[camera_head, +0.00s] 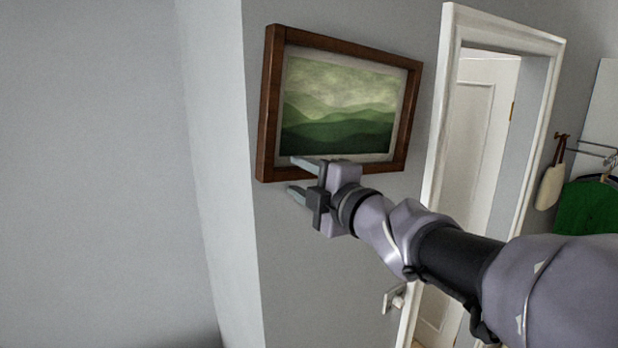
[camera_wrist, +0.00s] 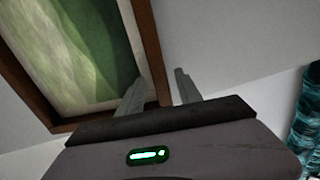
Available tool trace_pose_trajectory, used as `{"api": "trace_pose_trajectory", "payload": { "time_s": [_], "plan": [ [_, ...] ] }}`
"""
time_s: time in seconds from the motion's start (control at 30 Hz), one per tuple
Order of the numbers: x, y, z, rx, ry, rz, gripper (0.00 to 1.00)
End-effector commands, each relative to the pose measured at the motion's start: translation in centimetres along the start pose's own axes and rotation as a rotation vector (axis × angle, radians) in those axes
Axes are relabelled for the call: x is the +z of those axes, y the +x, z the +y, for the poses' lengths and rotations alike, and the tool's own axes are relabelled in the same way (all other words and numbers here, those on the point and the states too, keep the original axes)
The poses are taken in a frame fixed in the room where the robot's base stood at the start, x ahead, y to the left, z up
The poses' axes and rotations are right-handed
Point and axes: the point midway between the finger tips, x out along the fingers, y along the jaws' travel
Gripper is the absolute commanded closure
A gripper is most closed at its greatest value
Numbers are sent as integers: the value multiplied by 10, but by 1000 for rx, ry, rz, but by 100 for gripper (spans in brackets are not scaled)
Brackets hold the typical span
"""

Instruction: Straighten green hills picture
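The green hills picture (camera_head: 338,104) hangs on the grey wall in a brown wooden frame with a pale mat. From this slanted view I cannot judge its tilt exactly. My gripper (camera_head: 300,178) is at the frame's lower bar, towards its left corner. Its fingers are apart, one over the picture side and one below the bar. In the wrist view, the picture (camera_wrist: 75,45) fills the upper left, and the frame bar lies between the fingertips of my gripper (camera_wrist: 160,88). A gap shows between the bar and the right finger. I cannot tell whether the left finger touches the frame.
A wall corner (camera_head: 250,150) is just left of the picture. A white door frame (camera_head: 448,110) with a door is to the right. Further right, a green garment (camera_head: 588,207) and a pale bag (camera_head: 550,186) hang. A light switch (camera_head: 393,299) is below.

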Motion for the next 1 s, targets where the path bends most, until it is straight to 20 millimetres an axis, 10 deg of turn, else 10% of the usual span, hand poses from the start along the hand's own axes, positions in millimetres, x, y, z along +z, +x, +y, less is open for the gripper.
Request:
{"api": "trace_pose_trajectory", "payload": {
  "time_s": [0.2, 0.83, 0.87, 1.0],
  "plan": [
    [0, 0, 0, 0, 0, 0, 100],
    [17, 0, -14, 1, -131, 0, 100],
    [17, 0, -14, 1, -131, 0, 78],
    [17, 0, -14, 0, -131, 0, 58]
  ]
}}
